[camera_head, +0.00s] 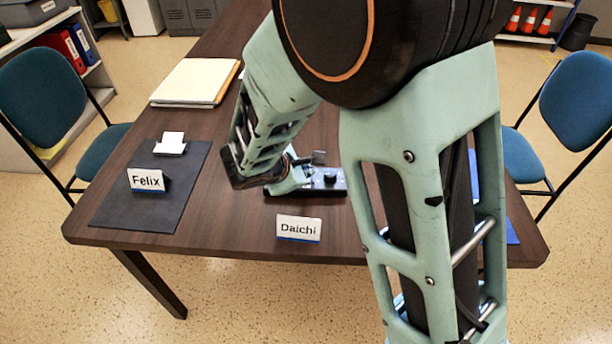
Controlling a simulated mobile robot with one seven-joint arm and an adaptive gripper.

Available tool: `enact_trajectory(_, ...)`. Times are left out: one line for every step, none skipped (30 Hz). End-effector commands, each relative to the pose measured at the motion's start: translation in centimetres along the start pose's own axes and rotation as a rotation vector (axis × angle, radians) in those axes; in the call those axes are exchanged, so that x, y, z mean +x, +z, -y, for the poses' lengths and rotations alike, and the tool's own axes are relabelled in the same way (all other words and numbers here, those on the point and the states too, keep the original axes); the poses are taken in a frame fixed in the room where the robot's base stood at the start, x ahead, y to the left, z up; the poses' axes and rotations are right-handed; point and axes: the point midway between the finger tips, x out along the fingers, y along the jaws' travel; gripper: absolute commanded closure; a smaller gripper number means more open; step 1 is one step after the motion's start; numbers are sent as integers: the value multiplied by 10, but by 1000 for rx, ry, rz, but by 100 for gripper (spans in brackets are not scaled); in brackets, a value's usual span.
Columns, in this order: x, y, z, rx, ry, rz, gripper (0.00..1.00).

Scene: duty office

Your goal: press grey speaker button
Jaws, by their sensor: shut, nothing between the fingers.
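A dark device (332,187) with a round black knob on top lies on the brown table, and is probably the speaker. My arm hides its left and back parts. I cannot make out a grey button on it. A small grey piece (319,157) stands at its back edge, and I cannot tell what it is. My gripper (298,176) is shut and empty, low over the left end of the device. Its fingertips are small and partly hidden, so I cannot tell whether they touch it.
A "Daichi" name card (298,228) stands in front of the device. A "Felix" card (147,180) and a small white item (171,144) are on a dark mat (118,212) at left. A folder (195,82) lies behind. Blue chairs flank the table.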

Motion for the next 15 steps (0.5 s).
enact_trajectory(-2, 2, -2, 1, 0, 0, 100)
enact_trajectory(-2, 2, -2, 0, 0, 0, 100)
enact_trajectory(-2, 2, -2, 0, 0, 0, 100)
enact_trajectory(-2, 2, -2, 0, 0, 0, 100)
enact_trajectory(-2, 2, -1, 0, 0, 0, 100)
enact_trajectory(-2, 2, -1, 0, 0, 0, 100)
enact_trajectory(-2, 2, -1, 0, 0, 0, 100)
enact_trajectory(-2, 2, -1, 0, 0, 0, 100)
enact_trajectory(-2, 2, -1, 0, 0, 0, 100)
enact_trajectory(-2, 2, -2, 0, 0, 0, 100)
enact_trajectory(-3, 2, -2, 0, 0, 0, 100)
enact_trajectory(-4, 3, -3, 0, 0, 0, 100)
enact_trajectory(-5, 4, -4, 1, 0, 0, 100)
enact_trajectory(-7, 5, -5, 1, 0, 0, 100)
enact_trajectory(-9, 7, -7, 1, 0, 0, 100)
